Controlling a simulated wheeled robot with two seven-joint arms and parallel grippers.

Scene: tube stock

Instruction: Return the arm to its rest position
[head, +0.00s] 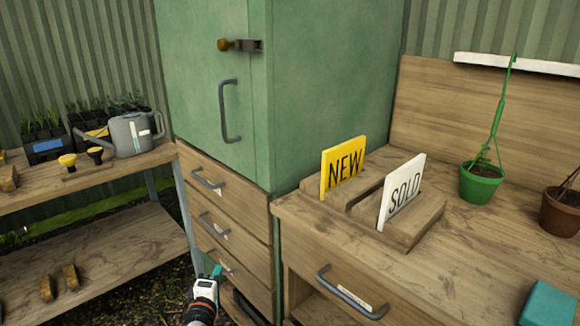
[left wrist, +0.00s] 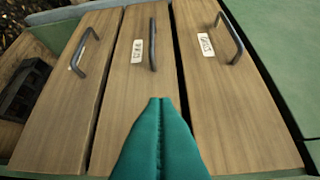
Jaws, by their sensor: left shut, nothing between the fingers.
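My left gripper (head: 214,274) is at the bottom of the head view, in front of the lower wooden drawers of the green cabinet. Its teal fingers (left wrist: 160,135) are pressed together in the left wrist view, with nothing between them. They point at the drawer fronts, and I see a gap to the handles. The drawers (head: 222,223) have dark handles and small white labels. They look shut. My right gripper is not in view.
The green cabinet (head: 325,80) stands above the drawers, its door shut. The workbench (head: 470,250) at right holds NEW (head: 343,166) and SOLD (head: 401,190) signs in a wooden holder and potted plants (head: 482,182). The shelf at left holds a watering can (head: 131,134) and seedling trays.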

